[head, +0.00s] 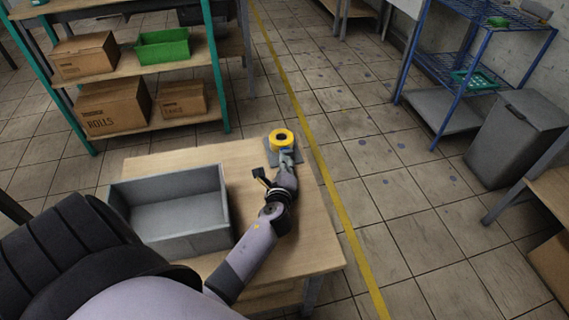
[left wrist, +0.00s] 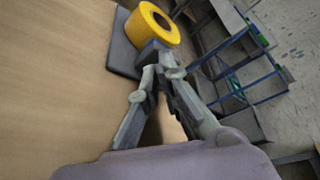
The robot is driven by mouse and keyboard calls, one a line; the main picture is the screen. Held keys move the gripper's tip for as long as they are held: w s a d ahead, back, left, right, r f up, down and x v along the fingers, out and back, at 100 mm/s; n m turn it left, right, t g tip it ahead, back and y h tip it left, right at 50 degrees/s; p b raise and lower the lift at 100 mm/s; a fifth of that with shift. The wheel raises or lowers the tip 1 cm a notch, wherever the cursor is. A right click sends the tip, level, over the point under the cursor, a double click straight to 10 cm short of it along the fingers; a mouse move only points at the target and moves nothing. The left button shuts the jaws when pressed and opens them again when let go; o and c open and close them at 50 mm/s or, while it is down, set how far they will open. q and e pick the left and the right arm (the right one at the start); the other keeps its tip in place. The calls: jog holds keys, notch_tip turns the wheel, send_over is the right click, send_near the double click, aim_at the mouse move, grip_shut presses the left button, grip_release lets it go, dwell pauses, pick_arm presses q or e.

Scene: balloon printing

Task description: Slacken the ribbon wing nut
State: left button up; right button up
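A yellow ribbon roll (head: 281,138) stands at the far end of the wooden table, on a dark grey base plate (head: 303,174). The roll also shows at the top of the left wrist view (left wrist: 147,28), with the plate (left wrist: 121,50) beside it. My left gripper (head: 287,157) reaches the near side of the roll. In the left wrist view its fingers (left wrist: 158,72) converge towards a small blue-grey part (left wrist: 152,52) just below the roll. I cannot tell whether they touch it or whether it is the wing nut. My right gripper is not in view.
A grey open bin (head: 179,244) stands on the table (head: 262,158) to the left of my left arm and looks empty. A shelf with cardboard boxes (head: 112,103) and a green crate (head: 162,48) is behind it.

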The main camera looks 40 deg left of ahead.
pick_arm(q)
jog(key=o, duration=0.4)
jog(key=shift+a, duration=0.1)
jog(key=v, duration=1.2)
